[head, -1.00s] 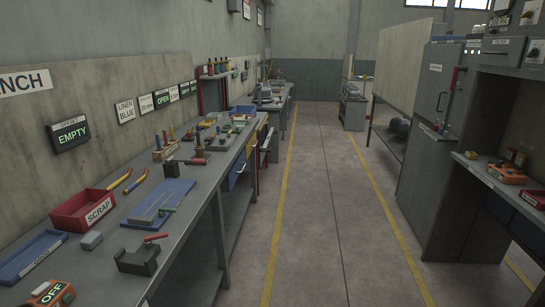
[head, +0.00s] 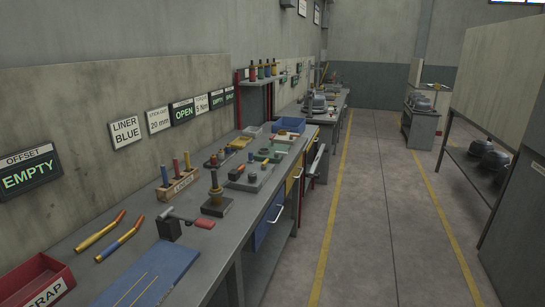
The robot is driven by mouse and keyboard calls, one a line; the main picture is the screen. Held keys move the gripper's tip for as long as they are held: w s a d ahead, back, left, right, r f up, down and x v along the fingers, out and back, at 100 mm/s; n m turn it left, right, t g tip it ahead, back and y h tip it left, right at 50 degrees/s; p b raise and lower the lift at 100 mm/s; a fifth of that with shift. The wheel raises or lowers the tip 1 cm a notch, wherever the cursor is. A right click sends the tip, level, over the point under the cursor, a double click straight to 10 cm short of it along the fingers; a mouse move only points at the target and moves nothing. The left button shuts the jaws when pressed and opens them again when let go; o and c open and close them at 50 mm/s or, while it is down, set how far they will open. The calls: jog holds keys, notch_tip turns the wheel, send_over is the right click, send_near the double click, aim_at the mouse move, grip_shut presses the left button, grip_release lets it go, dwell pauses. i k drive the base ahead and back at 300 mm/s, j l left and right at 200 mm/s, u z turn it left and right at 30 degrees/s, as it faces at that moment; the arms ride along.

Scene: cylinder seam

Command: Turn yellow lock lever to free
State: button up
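My gripper is not in view. I cannot pick out a yellow lock lever with certainty. A grey fixture (head: 252,177) with small coloured parts sits on the long bench (head: 232,240) on the left. A yellow part (head: 240,143) lies farther back, too small to tell what it is.
A red scrap bin (head: 38,281), a blue board (head: 150,277) and two long tools (head: 110,237) lie on the near bench. A wooden rack (head: 179,187) holds coloured rods. The aisle floor (head: 375,210) is clear. A rack with dark rounded objects (head: 488,158) stands at right.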

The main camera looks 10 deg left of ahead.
aim_at(263, 165)
jog(key=i+l+u, duration=0.1)
jog(key=i+u, duration=0.15)
jog(key=i, duration=0.2)
jog(key=i+l+u, duration=0.25)
jog(key=i, duration=0.15)
jog(key=i+l+u, duration=0.2)
jog(key=i, duration=0.25)
jog(key=l+u, duration=0.35)
jog(key=l, duration=0.35)
jog(key=l+u, duration=0.4)
jog(key=l, duration=0.25)
